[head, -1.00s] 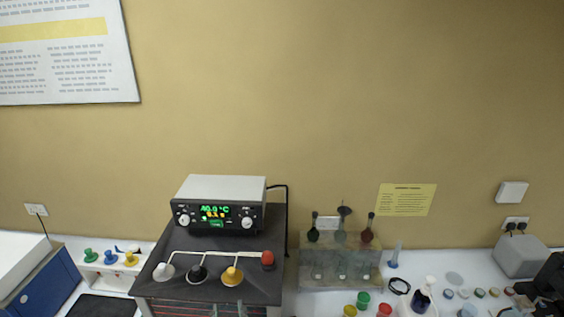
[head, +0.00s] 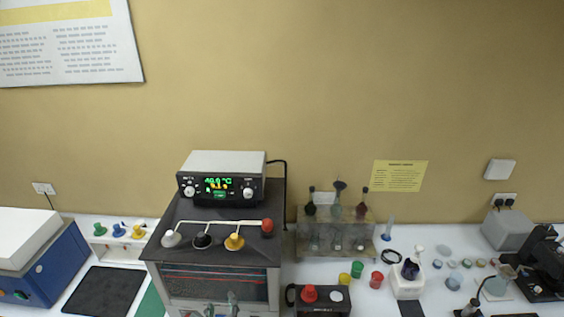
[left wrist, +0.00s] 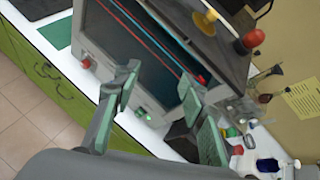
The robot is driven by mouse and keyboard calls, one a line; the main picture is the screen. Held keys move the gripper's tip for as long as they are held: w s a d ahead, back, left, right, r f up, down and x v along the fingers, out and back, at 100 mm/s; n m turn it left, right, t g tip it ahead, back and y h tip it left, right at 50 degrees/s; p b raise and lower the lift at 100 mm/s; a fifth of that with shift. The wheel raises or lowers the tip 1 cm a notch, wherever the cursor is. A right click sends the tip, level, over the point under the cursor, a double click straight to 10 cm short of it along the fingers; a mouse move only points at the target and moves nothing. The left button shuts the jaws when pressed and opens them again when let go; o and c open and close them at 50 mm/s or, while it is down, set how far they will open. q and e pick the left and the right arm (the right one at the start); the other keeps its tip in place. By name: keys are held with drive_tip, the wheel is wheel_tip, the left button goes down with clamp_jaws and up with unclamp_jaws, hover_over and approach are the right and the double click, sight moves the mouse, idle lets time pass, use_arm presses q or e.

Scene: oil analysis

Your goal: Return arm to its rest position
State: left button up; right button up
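My left gripper (head: 221,303) shows only as fingertips at the bottom edge of the head view, in front of the bath cabinet (head: 217,284). In the left wrist view my left gripper (left wrist: 160,76) has its two green-padded fingers spread wide, with nothing between them. Beyond them is the cabinet's front window (left wrist: 145,45), with red and blue lines behind it. I cannot tell whether a finger touches the cabinet. The rest of the left arm is out of the head view. My right gripper is in neither view.
A heater controller (head: 221,180) stands on the cabinet, with coloured stoppers in front. A flask rack (head: 336,232) is to its right. A black box with a red knob (head: 309,293), a white holder (head: 408,286) and small cups crowd the bench. A dark mat (head: 104,290) lies left.

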use_arm(q)
drive_tip(key=s+a+f+n+g+h, duration=0.1)
drive_tip(key=s+a+f+n+g, duration=0.2)
drive_tip(key=f+n, duration=0.35)
drive_tip(key=s+a+f+n+g, duration=0.1)
drive_tip(key=s+a+f+n, duration=0.3)
drive_tip(key=a+f+n, duration=0.3)
drive_tip(key=s+a+f+n+g+h, duration=0.1)
drive_tip(key=s+a+f+n+g, duration=0.1)
drive_tip(key=s+a+f+n, duration=0.35)
drive_tip(key=s+a+f+n+g, duration=0.2)
drive_tip(key=s+a+f+n, duration=0.1)
drive_tip(key=s+f+n, duration=0.55)
drive_tip(key=s+d+f+n+g+b, duration=0.2)
drive_tip(key=f+b, duration=1.1)
drive_tip(key=f, duration=2.8)
drive_tip(key=s+f+b, duration=0.5)
drive_tip(key=s+f, duration=0.5)
drive_tip(key=f, duration=0.5)
drive_tip(key=s+f+m+b, duration=0.1)
drive_tip(key=s+f+b, duration=0.5)
drive_tip(key=s+f, duration=0.5)
wheel_tip(320, 180, down, 4)
drive_tip(key=shift+a+r+g+h, duration=0.15)
drive_tip(key=shift+a+g+h, duration=0.15)
drive_tip(key=shift+h, duration=0.1)
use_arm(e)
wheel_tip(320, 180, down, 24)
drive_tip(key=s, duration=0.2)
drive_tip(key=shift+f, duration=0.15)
